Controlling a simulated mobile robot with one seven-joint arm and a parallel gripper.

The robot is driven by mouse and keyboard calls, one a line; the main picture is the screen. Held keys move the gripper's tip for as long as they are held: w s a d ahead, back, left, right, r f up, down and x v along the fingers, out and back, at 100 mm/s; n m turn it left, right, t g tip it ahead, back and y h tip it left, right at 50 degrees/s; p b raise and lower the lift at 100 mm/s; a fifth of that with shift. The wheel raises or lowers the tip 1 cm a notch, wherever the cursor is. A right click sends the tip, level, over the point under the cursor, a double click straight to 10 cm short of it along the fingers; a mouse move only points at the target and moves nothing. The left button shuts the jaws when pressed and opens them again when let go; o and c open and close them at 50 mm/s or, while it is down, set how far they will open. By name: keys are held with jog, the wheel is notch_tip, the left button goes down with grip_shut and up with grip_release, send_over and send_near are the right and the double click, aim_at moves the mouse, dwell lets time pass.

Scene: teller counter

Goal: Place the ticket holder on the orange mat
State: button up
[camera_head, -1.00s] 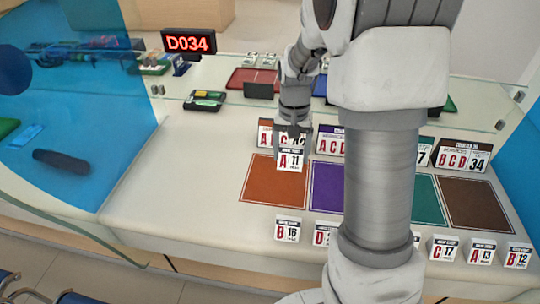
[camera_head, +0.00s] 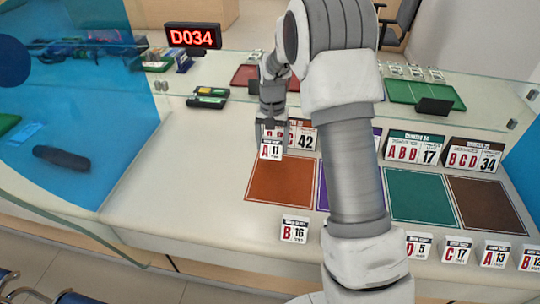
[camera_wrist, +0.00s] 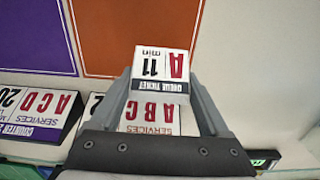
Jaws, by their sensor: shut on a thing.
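My gripper (camera_head: 271,128) is shut on a small white ticket holder (camera_head: 271,149) marked A 11. It holds the ticket holder upright, near the back left corner of the orange mat (camera_head: 281,184). In the wrist view the ticket holder (camera_wrist: 158,66) sits between the two fingers (camera_wrist: 162,88), and the orange mat (camera_wrist: 120,30) lies beyond it. The mat's visible surface is bare. I cannot tell the exact height of the ticket holder above the counter.
A counter sign (camera_head: 303,137) marked 42 stands behind the orange mat, partly hidden by my gripper. Purple (camera_head: 322,190), teal (camera_head: 418,196) and brown (camera_head: 484,203) mats lie to the right. Ticket B 16 (camera_head: 294,229) stands in front.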

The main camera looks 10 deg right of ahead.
aim_at(270, 162)
jog(key=shift+w+a+f, duration=0.2)
jog(key=shift+a+f, duration=0.15)
jog(key=shift+f, duration=0.05)
jog(key=shift+f+b, duration=0.4)
jog(key=shift+f, duration=1.35)
jog(key=shift+f, duration=0.15)
